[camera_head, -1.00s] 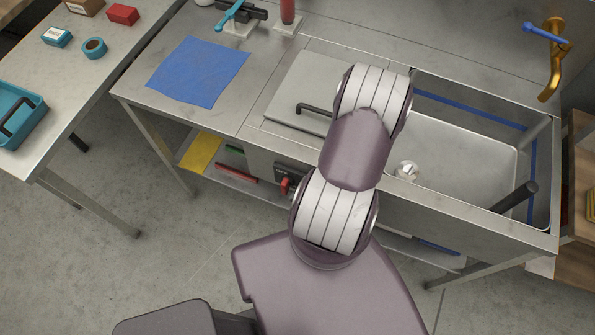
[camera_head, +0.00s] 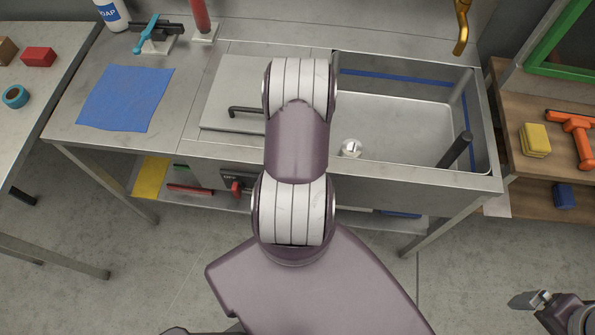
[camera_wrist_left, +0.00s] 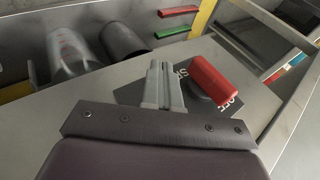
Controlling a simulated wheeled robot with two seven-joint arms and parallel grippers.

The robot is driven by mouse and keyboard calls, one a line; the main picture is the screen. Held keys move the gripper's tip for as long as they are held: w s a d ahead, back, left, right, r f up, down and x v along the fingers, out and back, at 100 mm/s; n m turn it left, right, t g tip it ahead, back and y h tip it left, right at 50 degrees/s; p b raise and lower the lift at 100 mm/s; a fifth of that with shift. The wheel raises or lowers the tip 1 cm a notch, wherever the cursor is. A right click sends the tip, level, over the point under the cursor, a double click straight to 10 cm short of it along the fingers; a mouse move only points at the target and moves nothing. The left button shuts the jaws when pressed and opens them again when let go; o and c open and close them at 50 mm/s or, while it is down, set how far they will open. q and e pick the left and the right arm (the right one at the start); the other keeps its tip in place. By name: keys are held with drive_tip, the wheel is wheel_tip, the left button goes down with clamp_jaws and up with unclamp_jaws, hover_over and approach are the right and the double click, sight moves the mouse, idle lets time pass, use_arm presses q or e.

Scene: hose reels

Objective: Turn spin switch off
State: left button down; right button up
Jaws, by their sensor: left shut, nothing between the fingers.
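The spin switch has a red handle (camera_wrist_left: 214,80) on a dark plate (camera_wrist_left: 135,94) in the left wrist view. Part of "SP" shows left of the handle, and "OFF" shows by its near end. The head view also shows the red handle (camera_head: 236,187) on the front of the sink unit. My left gripper (camera_wrist_left: 161,70) is shut and empty, its fingers just left of the handle, with a small gap apparent. In the head view this gripper is hidden behind my arm. My right gripper (camera_head: 523,299) is at the bottom right corner, partly cut off; its opening is unclear.
A sink basin (camera_head: 395,130) and a lid with a black handle (camera_head: 262,111) top the unit. A shelf below holds a yellow item (camera_head: 150,176) and a red item (camera_head: 190,189). In the left wrist view, grey cylinders (camera_wrist_left: 70,52) stand left of the fingers.

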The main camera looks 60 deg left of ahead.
use_arm(q)
drive_tip(key=w+d+b, duration=0.2)
drive_tip(key=w+d, duration=0.3)
drive_tip(key=d, duration=0.3)
drive_tip(key=shift+w+d, duration=0.35)
drive_tip(key=shift+d, duration=0.05)
use_arm(e)
drive_tip(key=shift+w+d+f, duration=0.1)
drive_tip(key=shift+d+f, duration=0.05)
drive_tip(key=shift+f, duration=1.05)
